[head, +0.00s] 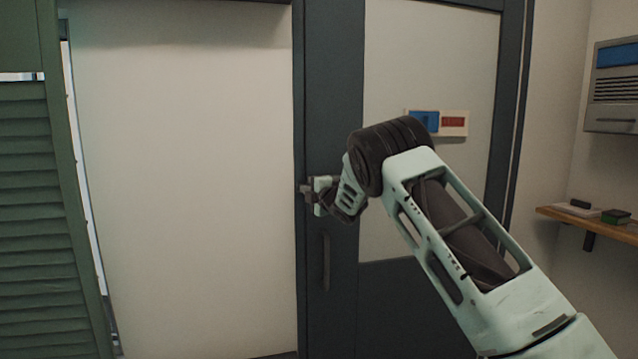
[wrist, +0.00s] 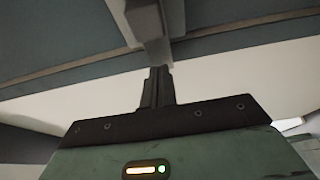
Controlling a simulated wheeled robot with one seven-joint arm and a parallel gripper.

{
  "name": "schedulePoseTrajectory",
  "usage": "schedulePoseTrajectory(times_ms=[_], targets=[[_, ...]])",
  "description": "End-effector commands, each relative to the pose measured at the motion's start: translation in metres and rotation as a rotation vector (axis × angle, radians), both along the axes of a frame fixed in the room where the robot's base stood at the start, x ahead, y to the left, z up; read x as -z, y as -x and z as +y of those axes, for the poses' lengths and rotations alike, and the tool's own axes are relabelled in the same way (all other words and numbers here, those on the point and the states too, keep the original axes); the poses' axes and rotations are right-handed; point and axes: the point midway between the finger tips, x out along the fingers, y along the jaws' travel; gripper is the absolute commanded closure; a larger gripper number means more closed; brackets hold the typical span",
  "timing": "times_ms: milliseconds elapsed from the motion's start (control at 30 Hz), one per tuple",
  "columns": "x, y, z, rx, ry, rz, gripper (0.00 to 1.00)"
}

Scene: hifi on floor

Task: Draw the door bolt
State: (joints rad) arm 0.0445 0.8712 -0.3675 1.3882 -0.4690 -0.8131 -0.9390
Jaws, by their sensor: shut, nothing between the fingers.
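The dark grey door (head: 332,100) with a pale glass panel fills the middle of the head view, and its handle (head: 326,262) is a vertical bar on the left stile. My gripper (head: 309,190) is at the left edge of this stile, above the handle. In the wrist view my gripper (wrist: 158,72) has its two dark fingers together, with nothing between them. A grey metal piece, apparently the door bolt (wrist: 150,20), lies just beyond the fingertips. I cannot tell whether they touch. In the head view the bolt cannot be told apart from my gripper.
A pale wall panel (head: 180,180) lies left of the door. A green louvred shutter (head: 38,215) stands at the far left. A blue and red sign (head: 453,122) is on the glass. A wooden shelf (head: 590,222) and a grey wall box (head: 612,85) are at the right.

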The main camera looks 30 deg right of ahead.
Motion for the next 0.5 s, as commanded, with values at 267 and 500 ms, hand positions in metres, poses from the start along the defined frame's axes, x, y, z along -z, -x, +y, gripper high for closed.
schedulePoseTrajectory(times_ms=[267, 500], targets=[[-0.002, 0.011, -0.034, 0.007, 0.0, 0.003, 1.0], [0.0, 0.012, -0.036, 0.005, 0.001, 0.002, 1.0]])
